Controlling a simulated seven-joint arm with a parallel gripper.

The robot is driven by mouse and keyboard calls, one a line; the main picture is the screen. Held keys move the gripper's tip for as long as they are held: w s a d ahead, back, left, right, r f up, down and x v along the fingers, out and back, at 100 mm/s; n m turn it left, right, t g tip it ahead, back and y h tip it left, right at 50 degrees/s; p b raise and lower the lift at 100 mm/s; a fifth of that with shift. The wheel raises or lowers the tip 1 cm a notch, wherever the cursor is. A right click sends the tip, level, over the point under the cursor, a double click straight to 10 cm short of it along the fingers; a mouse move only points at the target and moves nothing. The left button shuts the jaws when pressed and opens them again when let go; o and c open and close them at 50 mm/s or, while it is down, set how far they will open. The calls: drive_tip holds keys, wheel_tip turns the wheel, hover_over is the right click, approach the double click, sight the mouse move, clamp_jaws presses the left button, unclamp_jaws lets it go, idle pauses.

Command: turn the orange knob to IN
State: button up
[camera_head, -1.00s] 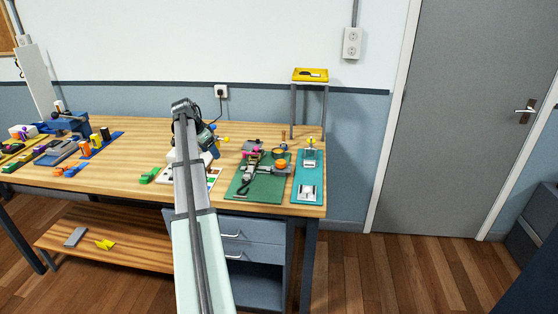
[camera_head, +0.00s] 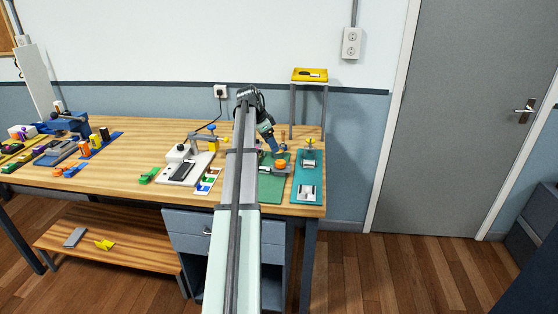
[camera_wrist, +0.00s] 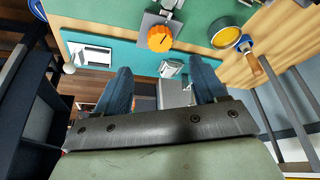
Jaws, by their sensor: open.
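The orange knob (camera_head: 281,163) sits on a grey plate on the green board (camera_head: 271,190), near the right end of the bench. The knob also shows in the wrist view (camera_wrist: 160,38), round and ridged, with a short dark mark on its face. No IN lettering is readable. My gripper (camera_wrist: 165,82) is open and empty, its two blue fingers apart. In the wrist view the knob lies beyond the fingertips, not between them. In the head view the gripper (camera_head: 276,149) is close to the knob, and my arm hides part of the green board.
A teal board (camera_head: 308,182) with white and grey fittings lies right of the green board. A yellow disc (camera_wrist: 227,37) and a wooden handle (camera_wrist: 254,66) show near the knob. A yellow-topped stand (camera_head: 310,75) rises behind. The white device (camera_head: 188,160) stands left on the bench.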

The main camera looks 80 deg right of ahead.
sight(280, 162)
drive_tip(key=x, duration=0.9)
drive_tip(key=shift+s+f, duration=0.1)
drive_tip(key=shift+f, duration=0.15)
drive_tip(key=shift+c, duration=0.5)
drive_tip(key=c, duration=1)
drive_tip(key=shift+o, duration=0.2)
